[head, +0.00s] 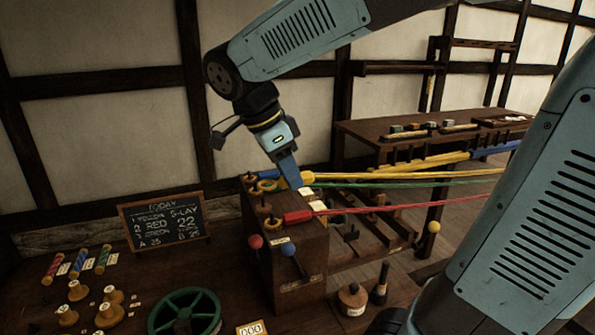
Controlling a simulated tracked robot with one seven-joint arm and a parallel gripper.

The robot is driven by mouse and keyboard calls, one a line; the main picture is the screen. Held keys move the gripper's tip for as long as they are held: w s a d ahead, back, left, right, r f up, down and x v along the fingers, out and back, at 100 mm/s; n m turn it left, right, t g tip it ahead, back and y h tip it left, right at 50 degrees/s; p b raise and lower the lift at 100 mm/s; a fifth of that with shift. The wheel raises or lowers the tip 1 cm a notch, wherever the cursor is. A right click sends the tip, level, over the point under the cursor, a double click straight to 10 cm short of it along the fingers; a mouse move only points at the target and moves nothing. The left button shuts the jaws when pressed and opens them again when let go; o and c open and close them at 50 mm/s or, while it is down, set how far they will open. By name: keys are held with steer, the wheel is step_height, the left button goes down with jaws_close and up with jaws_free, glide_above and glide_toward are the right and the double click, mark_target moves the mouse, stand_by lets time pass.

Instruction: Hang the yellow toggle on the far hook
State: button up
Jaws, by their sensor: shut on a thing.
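My gripper (292,182) points down over the far end of the wooden block (300,245). It is shut on the yellow toggle (307,177), at the near end of the yellow rope (400,176); the fingers hide part of the toggle. The far hook (268,174) is on the block's top just left of the gripper, partly hidden. From this view I cannot tell whether the toggle touches the hook. The red toggle (297,216) lies at the nearer end of the block, with the red rope running right from it. A green rope (390,185) runs between the two.
A chalkboard (163,220), a green wheel (185,312) and several wooden tops stand on the left bench. A side table (370,128) is behind the ropes. My arm covers the right side.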

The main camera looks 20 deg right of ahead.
steer(key=shift+w, duration=0.1)
steer(key=shift+w+d+f, duration=0.1)
steer(key=shift+w, duration=0.2)
steer(key=w+d+f, duration=0.3)
steer(key=w+d, duration=0.1)
steer(key=w, duration=0.3)
steer(key=w+d+f, duration=0.2)
steer(key=w+d, duration=0.2)
steer(key=w, duration=0.3)
steer(key=w+d+f, duration=0.4)
steer(key=w+d, duration=0.1)
steer(key=d, duration=0.3)
steer(key=w+d+f+m+t, duration=0.1)
steer(key=w+d+f, duration=0.4)
steer(key=d, duration=0.3)
steer(key=shift+w+d+t, duration=0.15)
steer(key=shift+w+t, duration=0.1)
steer(key=shift+t, duration=0.05)
steer(key=shift+f, duration=0.1)
steer(key=shift+f, duration=2.95)
steer(key=shift+f, duration=0.2)
